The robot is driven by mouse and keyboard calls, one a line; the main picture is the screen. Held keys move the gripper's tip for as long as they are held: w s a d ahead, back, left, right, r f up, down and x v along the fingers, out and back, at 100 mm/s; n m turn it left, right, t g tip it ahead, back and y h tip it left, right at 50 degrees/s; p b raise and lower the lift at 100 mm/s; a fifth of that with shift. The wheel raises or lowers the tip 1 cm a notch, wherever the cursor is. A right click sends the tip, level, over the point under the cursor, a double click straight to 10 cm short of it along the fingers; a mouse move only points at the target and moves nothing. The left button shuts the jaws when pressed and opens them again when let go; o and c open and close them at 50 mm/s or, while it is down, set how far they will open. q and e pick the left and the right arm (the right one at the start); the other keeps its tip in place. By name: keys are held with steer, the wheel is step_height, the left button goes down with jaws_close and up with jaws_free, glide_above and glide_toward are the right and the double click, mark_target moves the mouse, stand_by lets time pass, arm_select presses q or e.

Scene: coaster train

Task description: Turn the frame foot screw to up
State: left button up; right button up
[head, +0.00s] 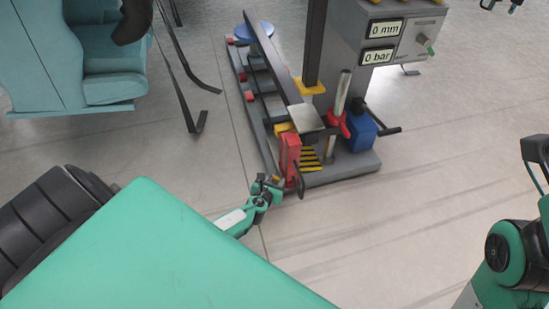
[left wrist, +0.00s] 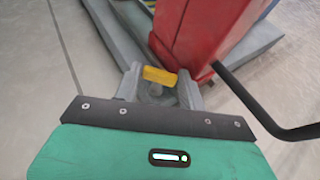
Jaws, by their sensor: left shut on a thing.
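My left gripper (head: 268,188) is low at the front end of the grey frame. It is shut on a small yellow piece (left wrist: 158,75), which shows between its jaws in the left wrist view. The piece is close to the base of a red upright block (head: 290,155), which fills the top of that view (left wrist: 200,30). A black bent crank (head: 299,182) comes off this block. A silver rod (head: 343,90) with a red star-shaped knob (head: 338,124) stands farther right. I cannot tell which part is the foot screw.
The grey base (head: 350,168) carries a blue block (head: 361,132) and a black bar. A grey cabinet (head: 400,14) reads 0 mm and 0 bar. Teal seats (head: 110,60) stand at left. The floor in front is clear.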

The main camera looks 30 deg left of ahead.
arm_select(q)
steer(key=shift+w+a+r, duration=0.25)
steer(key=shift+w+a, duration=0.1)
steer(key=shift+w, duration=0.1)
steer(key=o, duration=1)
steer(key=shift+c, duration=0.2)
steer(key=shift+d, duration=0.1)
steer(key=shift+s+f, duration=0.25)
steer(key=shift+s, duration=0.15)
steer(key=shift+s+p, duration=0.4)
steer(key=shift+s, duration=0.25)
steer(key=a+p+v, duration=0.1)
steer(key=p+v, duration=0.1)
steer(key=v, duration=0.5)
steer(key=a+p+v, duration=0.2)
steer(key=p+v, duration=0.1)
steer(key=v, duration=0.4)
steer(key=shift+s+d, duration=0.4)
steer(key=shift+s, duration=0.1)
